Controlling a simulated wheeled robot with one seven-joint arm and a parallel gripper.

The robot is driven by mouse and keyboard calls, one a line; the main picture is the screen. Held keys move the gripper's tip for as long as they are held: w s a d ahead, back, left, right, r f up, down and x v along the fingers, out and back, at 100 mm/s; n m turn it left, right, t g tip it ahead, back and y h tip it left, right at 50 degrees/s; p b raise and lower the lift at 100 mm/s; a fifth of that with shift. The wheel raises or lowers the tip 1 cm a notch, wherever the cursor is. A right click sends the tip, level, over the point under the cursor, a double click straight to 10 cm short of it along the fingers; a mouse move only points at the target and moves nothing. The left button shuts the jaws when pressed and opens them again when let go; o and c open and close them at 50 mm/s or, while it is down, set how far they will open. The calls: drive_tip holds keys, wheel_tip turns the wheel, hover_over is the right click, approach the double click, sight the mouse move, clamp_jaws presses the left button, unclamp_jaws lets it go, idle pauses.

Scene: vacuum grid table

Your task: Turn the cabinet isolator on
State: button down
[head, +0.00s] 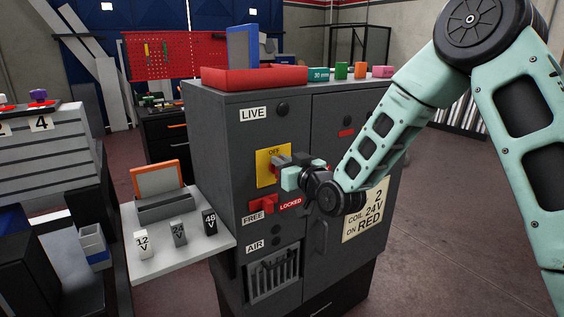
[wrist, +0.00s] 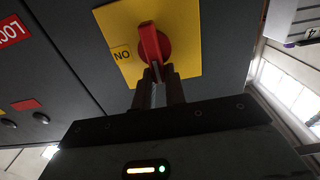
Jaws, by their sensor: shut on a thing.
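The isolator is a red handle (wrist: 150,42) on a yellow plate (head: 265,172) on the grey cabinet's front (head: 227,140). OFF is printed at the top of the plate in the head view, and ON shows upside down at the left of the handle in the wrist view. The handle stands roughly upright there, not pointing at ON. My gripper (wrist: 158,75) is shut on the handle's lower end in that view. In the head view my gripper (head: 288,172) hides much of the handle.
A red LOCKED tag (head: 290,203) and a red part (head: 262,204) sit just below the plate. A shelf (head: 190,238) with voltage blocks juts out at the left. A red tray (head: 255,78) and several coloured blocks are on the cabinet top.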

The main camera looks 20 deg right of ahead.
drive_tip(key=shift+m, duration=0.3)
drive_tip(key=shift+w+d+f+m+b, duration=0.15)
drive_tip(key=shift+d+f+m+b, duration=0.45)
drive_tip(key=shift+m, duration=2.25)
drive_tip(key=shift+w+d+f+m+b, duration=0.1)
drive_tip(key=shift+d+f+m+b, duration=0.5)
drive_tip(key=shift+m, duration=2.2)
drive_tip(key=shift+w+d+f+m+b, duration=0.15)
drive_tip(key=shift+m+b, duration=0.8)
drive_tip(key=shift+m, duration=1.9)
drive_tip(key=c, duration=1.4)
unclamp_jaws()
drive_tip(key=shift+c, duration=0.2)
